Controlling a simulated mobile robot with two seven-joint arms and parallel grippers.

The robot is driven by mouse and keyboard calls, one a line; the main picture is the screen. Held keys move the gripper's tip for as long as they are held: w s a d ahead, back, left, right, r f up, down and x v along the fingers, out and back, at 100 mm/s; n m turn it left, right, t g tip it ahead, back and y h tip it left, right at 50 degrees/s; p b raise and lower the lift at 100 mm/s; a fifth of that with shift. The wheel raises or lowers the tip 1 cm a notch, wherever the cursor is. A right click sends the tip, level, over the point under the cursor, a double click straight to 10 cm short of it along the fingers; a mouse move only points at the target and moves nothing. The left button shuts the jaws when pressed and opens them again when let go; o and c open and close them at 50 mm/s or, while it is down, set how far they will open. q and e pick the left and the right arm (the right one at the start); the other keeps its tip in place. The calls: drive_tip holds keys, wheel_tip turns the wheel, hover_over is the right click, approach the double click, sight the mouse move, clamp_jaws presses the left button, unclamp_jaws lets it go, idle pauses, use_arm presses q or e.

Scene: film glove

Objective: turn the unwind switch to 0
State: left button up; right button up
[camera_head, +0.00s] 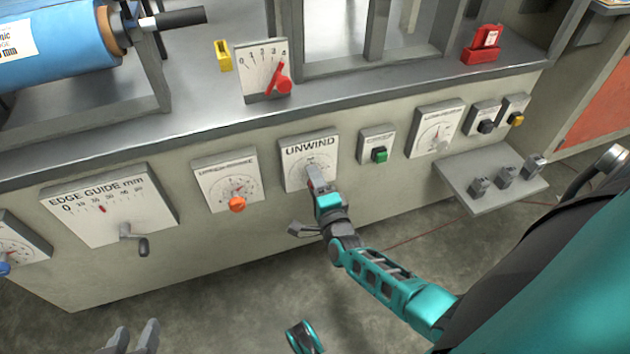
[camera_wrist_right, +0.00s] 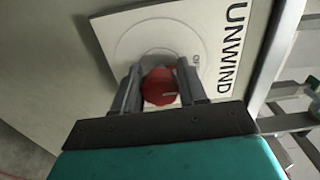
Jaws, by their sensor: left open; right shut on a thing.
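The unwind switch is a red knob (camera_wrist_right: 160,86) on a white plate marked UNWIND (camera_head: 309,150) on the machine's front panel. In the right wrist view the plate (camera_wrist_right: 222,28) fills the upper part, with a ring printed round the knob. My right gripper (camera_head: 313,182) is at the plate, its two fingers (camera_wrist_right: 158,90) shut on either side of the red knob. In the head view the gripper mostly hides the knob. The knob's setting and most of the dial marks cannot be read. My left gripper (camera_head: 132,338) is open and empty at the bottom left, over the floor, away from the panel.
An orange-knob dial (camera_head: 230,182) sits left of the unwind plate, and a green switch (camera_head: 380,155) sits right of it. The edge guide plate (camera_head: 110,206) has a crank. A small shelf (camera_head: 480,205) juts out at the right. The floor before the panel is clear.

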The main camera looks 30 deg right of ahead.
drive_tip(key=shift+a+r, duration=0.1)
drive_tip(key=o, duration=1)
use_arm(q)
drive_tip(key=shift+s, duration=0.1)
use_arm(e)
drive_tip(key=shift+s, duration=0.1)
